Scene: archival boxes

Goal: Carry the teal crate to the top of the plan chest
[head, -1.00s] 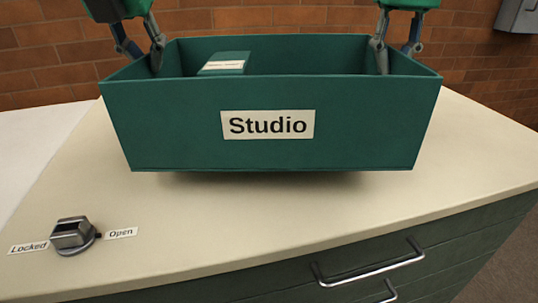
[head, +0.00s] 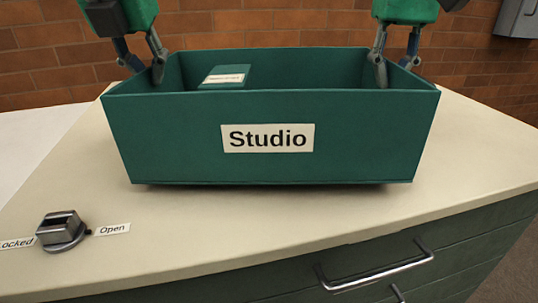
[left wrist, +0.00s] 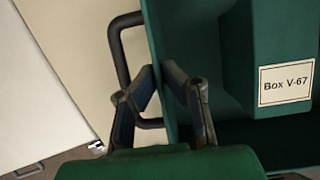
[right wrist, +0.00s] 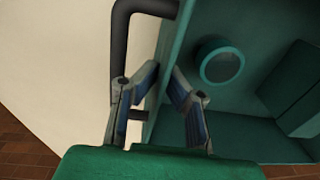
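The teal crate (head: 200,165), labelled "Studio", is level over the pale top of the plan chest (head: 430,195). A thin dark shadow runs under its lower edge, and I cannot tell whether it touches. My left gripper (head: 146,72) has its fingers on both sides of the crate's left wall; in the left wrist view (left wrist: 158,72) they close on it beside a dark handle (left wrist: 122,60). My right gripper (head: 393,72) holds the right wall likewise, as the right wrist view (right wrist: 166,72) shows. The crate's underside is hidden.
Inside the crate is a teal box (left wrist: 285,85) labelled "Box V-67", and a round teal thing (right wrist: 222,66). A metal latch (head: 62,231) between "Locked" and "Open" labels stands at the chest's front left. A brick wall (head: 270,20) is behind. The top's right side is clear.

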